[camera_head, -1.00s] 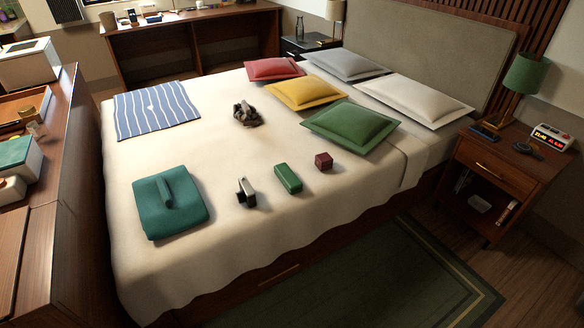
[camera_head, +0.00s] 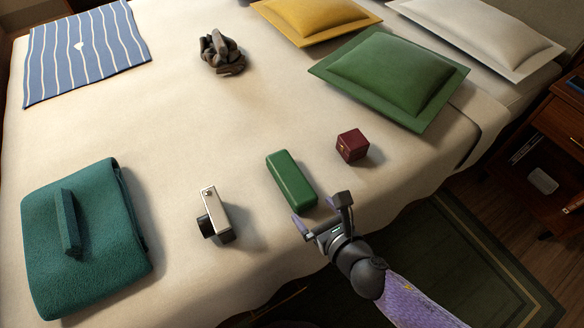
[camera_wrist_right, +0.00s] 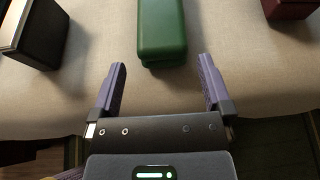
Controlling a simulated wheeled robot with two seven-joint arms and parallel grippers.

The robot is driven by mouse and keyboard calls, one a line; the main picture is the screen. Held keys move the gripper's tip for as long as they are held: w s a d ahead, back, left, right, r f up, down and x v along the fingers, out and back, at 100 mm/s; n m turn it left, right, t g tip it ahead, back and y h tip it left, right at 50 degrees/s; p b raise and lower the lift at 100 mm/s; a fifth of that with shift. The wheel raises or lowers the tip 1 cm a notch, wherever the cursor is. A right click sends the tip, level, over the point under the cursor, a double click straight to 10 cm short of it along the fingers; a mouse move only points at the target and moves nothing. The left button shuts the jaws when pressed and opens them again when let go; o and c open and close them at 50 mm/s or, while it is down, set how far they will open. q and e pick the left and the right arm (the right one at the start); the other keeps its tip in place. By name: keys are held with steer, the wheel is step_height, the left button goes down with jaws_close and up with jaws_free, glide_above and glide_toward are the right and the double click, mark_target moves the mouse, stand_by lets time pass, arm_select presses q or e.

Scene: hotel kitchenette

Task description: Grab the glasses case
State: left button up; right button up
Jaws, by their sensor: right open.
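The glasses case is most likely the long green box (camera_head: 291,180) lying on the bed near its front edge; it also shows at the top middle of the right wrist view (camera_wrist_right: 162,28). My right gripper (camera_head: 321,216) is open and empty, just in front of the near end of the green case. In the right wrist view its two fingers (camera_wrist_right: 160,88) are spread wide, with the case ahead and between their lines, not touching. My left gripper is not in view.
A camera (camera_head: 215,213) stands left of the case and a dark red box (camera_head: 352,146) to its right. A folded teal blanket (camera_head: 100,230) with a teal object on it lies at left. Pillows, a striped cloth (camera_head: 90,60) and a dark pile (camera_head: 221,52) lie farther back.

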mark_target(305, 198)
steer(key=b+x, duration=0.3)
steer(key=x, duration=0.4)
steer(key=shift+w+b, duration=0.15)
steer(key=shift+b, duration=0.15)
steer(key=shift+w+a+r, duration=0.1)
steer(key=shift+r, duration=0.1)
steer(key=shift+c, duration=1.6)
steer(key=c, duration=0.7)
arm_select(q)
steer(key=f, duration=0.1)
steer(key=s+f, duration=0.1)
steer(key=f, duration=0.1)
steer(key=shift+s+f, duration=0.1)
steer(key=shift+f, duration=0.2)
arm_select(e)
steer(key=shift+c, duration=0.3)
